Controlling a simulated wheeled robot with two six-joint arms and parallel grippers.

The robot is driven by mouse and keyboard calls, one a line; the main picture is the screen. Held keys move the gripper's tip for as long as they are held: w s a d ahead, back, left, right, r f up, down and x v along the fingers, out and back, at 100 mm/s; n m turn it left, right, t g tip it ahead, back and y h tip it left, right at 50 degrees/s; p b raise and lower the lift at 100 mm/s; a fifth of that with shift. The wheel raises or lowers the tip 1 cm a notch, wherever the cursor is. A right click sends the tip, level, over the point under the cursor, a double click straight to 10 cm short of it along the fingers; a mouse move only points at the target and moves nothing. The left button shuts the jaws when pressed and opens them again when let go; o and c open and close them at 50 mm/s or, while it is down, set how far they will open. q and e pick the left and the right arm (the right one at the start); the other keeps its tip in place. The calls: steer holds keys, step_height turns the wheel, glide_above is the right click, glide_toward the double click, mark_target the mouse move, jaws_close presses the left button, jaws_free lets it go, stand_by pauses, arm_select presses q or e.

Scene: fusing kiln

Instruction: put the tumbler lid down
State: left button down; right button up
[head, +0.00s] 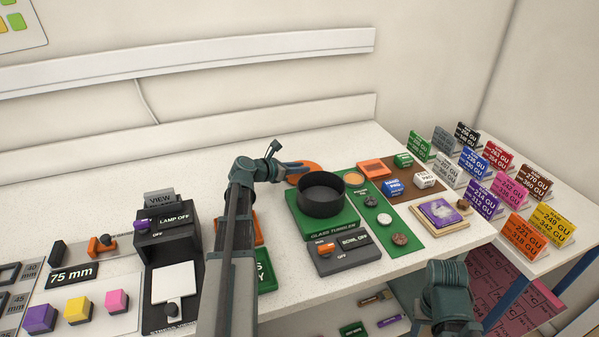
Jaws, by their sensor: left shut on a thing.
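The glass tumbler (321,196) is a dark round open bowl on a green base at the middle of the bench. Its top is uncovered. An orange round disc, which looks like the tumbler lid (309,173), is just behind the bowl. My left gripper (292,165) is at the disc's left edge and is shut on it. The fingers partly cover the disc. I cannot tell whether the disc touches the bench or hangs a little above it. My right arm shows at the lower right, but its fingers are not visible.
A grey switch box marked bowl off (345,257) stands in front of the tumbler. A black lamp viewer (168,235) is left of my left arm. Small samples and a brown mat (432,226) lie to the right. Several coloured label cards stand farther right. Bare bench lies behind the disc.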

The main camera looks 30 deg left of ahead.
arm_select(q)
steer(key=shift+f, duration=0.2)
steer(key=c, duration=0.7)
jaws_free()
steer(key=shift+r, duration=0.1)
steer(key=shift+c, duration=0.2)
steer(key=shift+s+r, duration=0.25)
steer(key=shift+r, duration=0.1)
steer(key=p+v, duration=0.4)
steer(key=v, duration=0.6)
steer(key=shift+s+a+r, duration=0.1)
steer(key=shift+s, duration=0.05)
steer(key=shift+s+a+r+p, duration=0.1)
steer(key=shift+s+a+p, duration=0.05)
steer(key=shift+s+p, duration=0.3)
